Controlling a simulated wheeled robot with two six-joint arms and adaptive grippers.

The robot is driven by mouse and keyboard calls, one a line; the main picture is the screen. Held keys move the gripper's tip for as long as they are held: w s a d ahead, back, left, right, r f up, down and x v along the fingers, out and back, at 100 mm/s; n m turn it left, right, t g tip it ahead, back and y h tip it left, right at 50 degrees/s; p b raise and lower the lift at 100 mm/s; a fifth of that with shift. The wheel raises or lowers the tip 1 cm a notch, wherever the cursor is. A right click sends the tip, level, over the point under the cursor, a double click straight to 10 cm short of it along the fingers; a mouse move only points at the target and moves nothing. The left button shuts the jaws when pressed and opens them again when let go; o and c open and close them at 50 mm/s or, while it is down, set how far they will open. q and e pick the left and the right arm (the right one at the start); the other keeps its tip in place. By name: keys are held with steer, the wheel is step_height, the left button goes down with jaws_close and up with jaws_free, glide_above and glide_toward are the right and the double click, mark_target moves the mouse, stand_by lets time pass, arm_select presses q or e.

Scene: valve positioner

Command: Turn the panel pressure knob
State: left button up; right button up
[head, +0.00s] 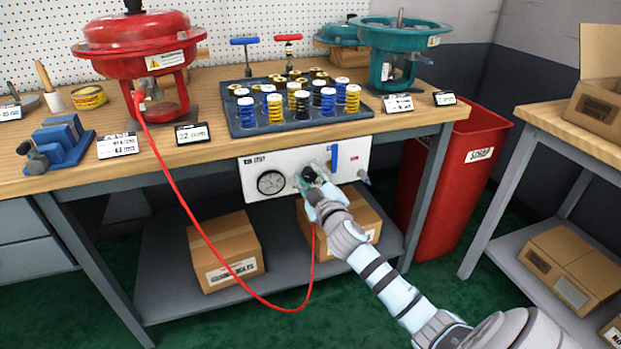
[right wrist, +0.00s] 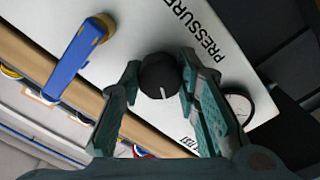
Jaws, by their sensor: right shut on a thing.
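The white pressure panel (head: 249,188) hangs under the front edge of the workbench. The black pressure knob (right wrist: 159,75) sits on the panel, with a white pointer line on its face. In the right wrist view it is between the two fingers of my right gripper (right wrist: 160,82), which is shut on it. In the head view my right gripper (head: 316,178) reaches the panel and mostly hides the knob. A round gauge (head: 271,182) is on the panel left of the gripper. A blue lever (head: 334,158) is right of it and also shows in the right wrist view (right wrist: 76,58). My left gripper is not in view.
A red hose (head: 192,217) runs from the red actuator (head: 140,42) down in front of the bench and loops up behind my right arm. Cardboard boxes (head: 222,250) stand on the lower shelf. A red scrap bin (head: 458,165) stands right of the panel.

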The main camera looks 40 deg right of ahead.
steer(key=shift+f, duration=0.1)
steer(key=o, duration=1.2)
steer(key=shift+c, duration=0.2)
steer(key=shift+s, duration=0.1)
steer(key=v, duration=1.2)
